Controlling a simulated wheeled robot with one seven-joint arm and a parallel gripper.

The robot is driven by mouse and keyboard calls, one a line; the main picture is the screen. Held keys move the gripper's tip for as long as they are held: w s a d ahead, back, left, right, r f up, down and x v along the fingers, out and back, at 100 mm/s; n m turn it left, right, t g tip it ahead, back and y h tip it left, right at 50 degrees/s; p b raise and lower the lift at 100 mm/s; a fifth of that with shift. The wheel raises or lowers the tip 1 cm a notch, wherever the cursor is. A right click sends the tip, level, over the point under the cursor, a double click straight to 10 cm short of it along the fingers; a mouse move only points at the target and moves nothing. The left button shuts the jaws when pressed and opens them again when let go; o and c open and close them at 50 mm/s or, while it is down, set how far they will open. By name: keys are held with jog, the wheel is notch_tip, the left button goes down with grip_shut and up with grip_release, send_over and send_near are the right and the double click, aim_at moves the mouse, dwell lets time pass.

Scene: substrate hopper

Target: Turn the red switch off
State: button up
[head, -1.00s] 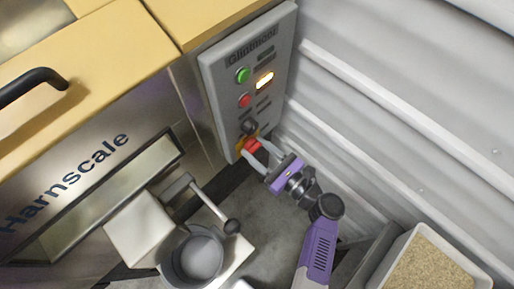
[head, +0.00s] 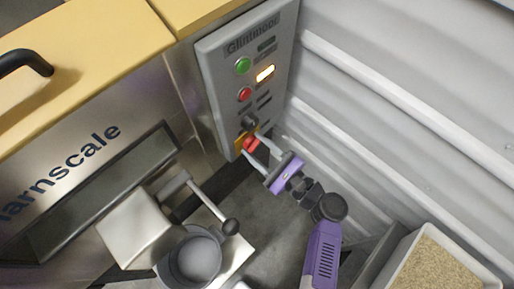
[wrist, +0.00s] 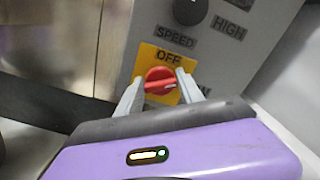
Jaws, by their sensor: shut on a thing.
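The red switch (wrist: 160,80) is a rotary knob on a yellow plate (wrist: 146,58) low on the grey control panel (head: 224,112). In the wrist view the plate reads "OFF" above the knob; a label at the lower right is partly hidden, ending in "N". The knob's pale mark points to the right, not up at "OFF". It also shows in the head view (head: 250,143). My gripper (wrist: 160,84) has one grey finger on each side of the knob and is shut on it.
Above the switch are a black speed knob (head: 249,122), a red button (head: 244,94), a green button (head: 242,65) and a lit amber lamp (head: 265,73). A ribbed grey wall stands close on the right. A lever with a dark ball (head: 231,226) and a tray of grain (head: 401,266) are nearby.

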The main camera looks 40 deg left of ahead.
jog(key=n+b, duration=0.6)
jog(key=shift+s+f+n, duration=0.1)
jog(key=shift+f+n, duration=0.2)
jog(key=shift+f, duration=0.1)
jog(key=n+b, duration=0.3)
jog(key=shift+n+b, duration=0.9)
jog(key=shift+b, duration=0.1)
jog(key=shift+s+r+n, duration=0.1)
jog(key=shift+r+n, duration=0.05)
jog(key=shift+n, duration=0.15)
jog(key=o, duration=1.4)
jog(key=d, duration=0.7)
jog(key=shift+s+d, duration=0.25)
jog(key=shift+d, duration=0.1)
